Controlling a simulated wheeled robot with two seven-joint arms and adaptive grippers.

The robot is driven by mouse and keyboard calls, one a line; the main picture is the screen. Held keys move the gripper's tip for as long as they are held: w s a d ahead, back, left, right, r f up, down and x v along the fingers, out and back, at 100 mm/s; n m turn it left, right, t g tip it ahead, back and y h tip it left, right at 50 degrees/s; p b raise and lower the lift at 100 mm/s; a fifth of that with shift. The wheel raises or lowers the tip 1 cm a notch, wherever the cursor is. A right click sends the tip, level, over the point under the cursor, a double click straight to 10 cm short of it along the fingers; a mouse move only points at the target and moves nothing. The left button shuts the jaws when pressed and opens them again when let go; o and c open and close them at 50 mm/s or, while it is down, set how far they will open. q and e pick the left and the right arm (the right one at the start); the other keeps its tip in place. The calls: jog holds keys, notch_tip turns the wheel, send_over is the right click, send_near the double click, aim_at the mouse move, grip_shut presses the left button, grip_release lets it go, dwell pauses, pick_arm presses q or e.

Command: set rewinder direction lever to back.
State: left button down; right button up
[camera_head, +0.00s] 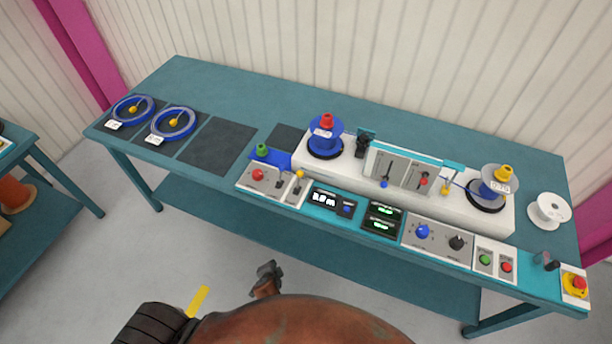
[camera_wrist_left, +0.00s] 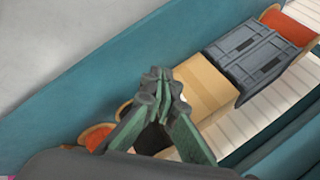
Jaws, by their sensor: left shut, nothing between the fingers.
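The rewinder stands on the long teal bench as a white machine base (camera_head: 345,175). Several small levers show on it: a blue-knobbed lever (camera_head: 384,184) and a red-knobbed lever (camera_head: 423,182) on upright grey panels, and a yellow-tipped lever (camera_head: 299,175) on the front-left panel. The labels are too small to read, so I cannot tell which is the direction lever or how it is set. My left gripper (camera_head: 267,275) is in front of the bench, apart from all levers. In the left wrist view its fingers (camera_wrist_left: 162,82) are shut and empty. My right gripper is not in view.
A blue reel (camera_head: 325,133) and a grey reel (camera_head: 497,180) sit on the machine. A red-and-yellow stop button (camera_head: 575,284) is at the right end. Blue cable coils (camera_head: 133,109) lie far left. The left wrist view shows a cardboard box (camera_wrist_left: 205,88) and a grey crate (camera_wrist_left: 255,58).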

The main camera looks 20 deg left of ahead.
pick_arm(q)
jog(key=w+d+r+m+t+y+p, duration=0.1)
jog(key=w+r+t+y, duration=0.35)
jog(key=r, duration=1.15)
jog(key=w+d+r+t+h+p, duration=0.1)
jog(key=w+r, duration=0.6)
jog(key=r, duration=0.9)
jog(key=w+d+r+m+t, duration=0.1)
jog(key=d+m, duration=0.1)
jog(key=d, duration=0.1)
jog(key=w+d+m+t+h, duration=0.1)
jog(key=w+d+m, duration=0.1)
jog(key=d, duration=0.1)
jog(key=w+d+r+m+t+h, duration=0.1)
jog(key=w+d+m+t, duration=0.1)
jog(key=d, duration=0.1)
jog(key=shift+d+r, duration=0.35)
jog(key=p+x, duration=0.1)
jog(key=x, duration=0.9)
jog(key=shift+w+a+f, duration=0.1)
jog(key=shift+w, duration=0.05)
jog(key=s+a, duration=0.1)
jog(key=s+a+p, duration=0.1)
jog(key=shift+s+a, duration=0.2)
jog(key=shift+a, duration=0.15)
jog(key=shift+s+a, duration=0.1)
jog(key=shift+a, duration=0.1)
